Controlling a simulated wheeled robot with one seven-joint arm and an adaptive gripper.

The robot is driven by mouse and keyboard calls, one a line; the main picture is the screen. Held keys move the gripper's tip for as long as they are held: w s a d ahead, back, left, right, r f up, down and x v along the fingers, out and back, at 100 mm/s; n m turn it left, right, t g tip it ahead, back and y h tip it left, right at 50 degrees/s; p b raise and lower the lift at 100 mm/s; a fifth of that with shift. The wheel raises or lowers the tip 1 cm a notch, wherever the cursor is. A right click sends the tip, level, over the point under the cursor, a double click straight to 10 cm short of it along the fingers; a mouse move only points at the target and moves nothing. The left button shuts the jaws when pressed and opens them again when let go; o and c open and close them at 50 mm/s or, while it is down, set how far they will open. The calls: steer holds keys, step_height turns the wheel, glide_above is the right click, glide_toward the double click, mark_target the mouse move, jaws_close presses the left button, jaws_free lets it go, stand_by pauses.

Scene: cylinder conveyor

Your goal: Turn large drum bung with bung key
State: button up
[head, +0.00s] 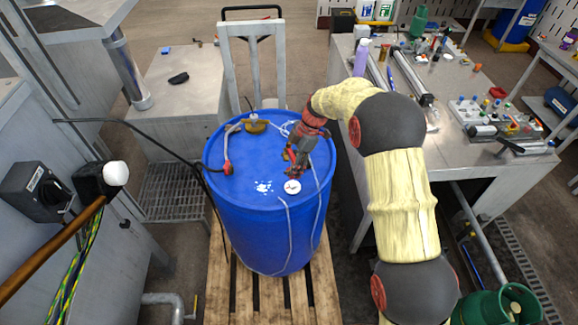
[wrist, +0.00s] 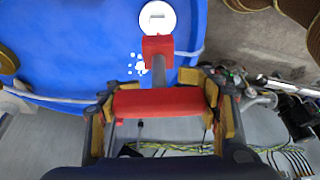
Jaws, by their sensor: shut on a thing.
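The blue drum (head: 240,208) stands upright, and its large white bung (head: 293,187) sits near the front right of the lid. In the wrist view the bung (wrist: 157,17) shows a slot across its middle. My gripper (head: 297,160) is over the lid just behind the bung. It is shut on the red crosswise handle of the bung key (wrist: 160,101). The key's grey shaft points toward the bung and ends in a red block, which overlaps the bung's lower edge in the wrist view. I cannot tell whether they touch.
A brass fitting (head: 255,126) with a hose stands at the back of the lid, and thin lines run over the drum. The drum stands on a wooden pallet (head: 260,296), with a grey trolley frame (head: 256,65) behind. A cluttered workbench (head: 470,165) is at right.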

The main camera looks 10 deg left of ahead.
steer(key=shift+f+b, duration=0.1)
steer(key=shift+b, duration=0.65)
steer(key=shift+f+b, duration=2.05)
steer(key=shift+f, duration=0.55)
steer(key=shift+b, duration=1.9)
steer(key=shift+c, duration=0.2)
steer(key=shift+f+b, duration=0.9)
steer(key=shift+f, duration=0.25)
stand_by(0.6)
stand_by(0.4)
